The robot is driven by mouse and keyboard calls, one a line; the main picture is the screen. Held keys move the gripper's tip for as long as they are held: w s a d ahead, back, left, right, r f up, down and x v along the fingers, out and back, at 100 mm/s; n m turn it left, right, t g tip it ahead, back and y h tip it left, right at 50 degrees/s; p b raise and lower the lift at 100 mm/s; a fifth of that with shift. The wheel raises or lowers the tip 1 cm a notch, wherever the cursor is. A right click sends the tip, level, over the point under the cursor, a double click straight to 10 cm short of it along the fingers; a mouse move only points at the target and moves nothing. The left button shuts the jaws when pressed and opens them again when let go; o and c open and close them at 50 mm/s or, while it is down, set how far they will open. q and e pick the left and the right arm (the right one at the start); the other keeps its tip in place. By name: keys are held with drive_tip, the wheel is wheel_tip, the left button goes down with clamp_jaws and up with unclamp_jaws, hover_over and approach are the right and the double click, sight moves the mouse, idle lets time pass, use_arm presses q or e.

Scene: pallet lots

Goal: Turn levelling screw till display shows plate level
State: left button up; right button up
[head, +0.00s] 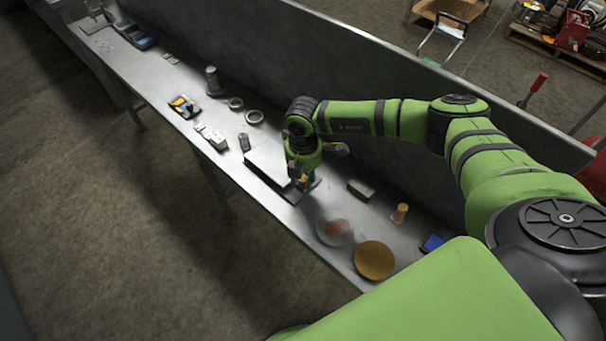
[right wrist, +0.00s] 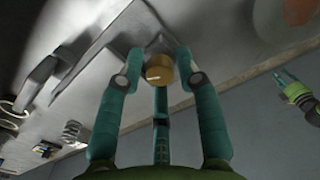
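In the head view, my right gripper (head: 302,180) points down at the right end of a flat grey plate (head: 268,168) on the bench. In the right wrist view, a brass-coloured round knob (right wrist: 159,70), apparently the levelling screw, lies between the fingertips of the right gripper (right wrist: 159,62). Its teal fingers are spread, with a narrow gap visible beside the knob. A small green and teal gripper (right wrist: 295,90), apparently my left one, shows at the right; its finger state is unclear. No readable display shows.
The long steel bench (head: 215,165) also carries a grey block (head: 361,189), a wooden cylinder (head: 400,213), a mustard disc (head: 374,260), a blue item (head: 432,243) and metal rings (head: 254,117). A tall panel (head: 330,65) runs behind it.

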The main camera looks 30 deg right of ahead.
clamp_jaws()
drive_tip(key=shift+f+n+b, duration=0.1)
drive_tip(key=shift+n+b, duration=0.35)
drive_tip(key=shift+n, duration=0.95)
unclamp_jaws()
